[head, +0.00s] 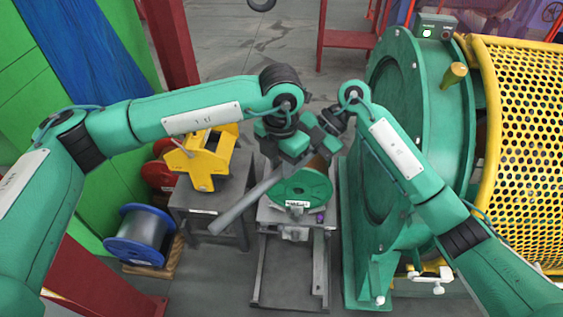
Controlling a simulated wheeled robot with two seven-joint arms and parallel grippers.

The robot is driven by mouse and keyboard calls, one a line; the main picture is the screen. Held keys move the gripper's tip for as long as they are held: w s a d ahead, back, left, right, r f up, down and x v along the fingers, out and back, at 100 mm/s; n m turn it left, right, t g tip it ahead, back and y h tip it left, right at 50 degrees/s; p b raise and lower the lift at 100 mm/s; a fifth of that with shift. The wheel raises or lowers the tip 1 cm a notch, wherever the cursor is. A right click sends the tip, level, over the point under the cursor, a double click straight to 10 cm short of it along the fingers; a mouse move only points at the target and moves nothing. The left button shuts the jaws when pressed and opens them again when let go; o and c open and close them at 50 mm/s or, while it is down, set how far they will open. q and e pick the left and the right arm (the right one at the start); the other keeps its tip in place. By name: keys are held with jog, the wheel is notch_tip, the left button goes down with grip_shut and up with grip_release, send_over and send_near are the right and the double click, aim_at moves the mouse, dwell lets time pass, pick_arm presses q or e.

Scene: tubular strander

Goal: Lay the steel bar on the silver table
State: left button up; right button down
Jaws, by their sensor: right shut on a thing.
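The steel bar (245,202), a grey rod, slants through the air from lower left up towards my grippers. Its lower end hangs in front of the grey table with the yellow part. Its upper end is hidden behind my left gripper (294,156). My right gripper (328,128) is just beyond, shut on what appears to be the bar; its fingers are mostly hidden. I cannot tell whether the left jaws are open or shut. A silver-grey table (268,214) stands below the grippers, with a green reel (301,188) on its top.
A yellow fixture (205,163) stands on a grey table (236,213) at left. A blue-flanged wire spool (142,236) sits on a pallet. The large green machine disc (385,150) and yellow mesh guard (525,140) block the right. Open floor (215,275) lies in front.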

jog(key=c, duration=1.2)
grip_release()
